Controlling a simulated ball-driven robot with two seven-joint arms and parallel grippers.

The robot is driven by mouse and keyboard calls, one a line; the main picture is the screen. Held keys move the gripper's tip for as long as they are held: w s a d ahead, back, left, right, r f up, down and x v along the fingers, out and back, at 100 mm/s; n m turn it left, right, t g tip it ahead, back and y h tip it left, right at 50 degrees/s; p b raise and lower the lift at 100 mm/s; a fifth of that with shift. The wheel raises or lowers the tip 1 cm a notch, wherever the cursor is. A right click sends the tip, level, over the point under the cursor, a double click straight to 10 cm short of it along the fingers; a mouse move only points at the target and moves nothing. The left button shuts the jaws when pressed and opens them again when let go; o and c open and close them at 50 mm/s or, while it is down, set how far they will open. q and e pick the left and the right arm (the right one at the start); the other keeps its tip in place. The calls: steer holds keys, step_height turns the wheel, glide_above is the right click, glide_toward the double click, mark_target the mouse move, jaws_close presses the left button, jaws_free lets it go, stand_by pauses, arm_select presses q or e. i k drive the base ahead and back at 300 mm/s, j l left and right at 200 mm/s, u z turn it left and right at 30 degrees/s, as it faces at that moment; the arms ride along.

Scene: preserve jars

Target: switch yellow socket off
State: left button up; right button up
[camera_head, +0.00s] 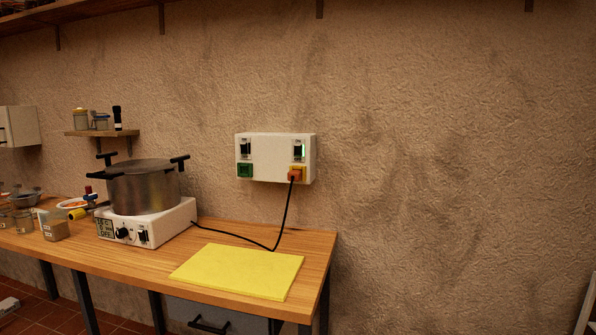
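A white socket box (276,158) is fixed to the wall above the table's right part. At its lower right is the yellow socket (302,169), with an orange plug (294,175) in it and a black cable hanging down. A black switch (298,150) sits above the yellow socket, and a green light (304,151) glows beside it. At the box's left are the green socket (245,170), with no plug, and another black switch (245,149) showing no glow. Neither of my grippers is in view.
A wooden table (318,250) stands against the wall, with a yellow board (238,271) below the box. A steel pot (143,190) stands on a white hotplate (150,224) at left, where the black cable (240,240) ends. The wall right of the box is clear.

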mark_target(297, 151)
steer(key=i+z, duration=0.35)
steer(key=i, duration=0.15)
steer(key=i+j+z, duration=0.15)
steer(key=i+z, duration=0.25)
steer(key=i+j+z, duration=0.35)
steer(key=i, duration=0.15)
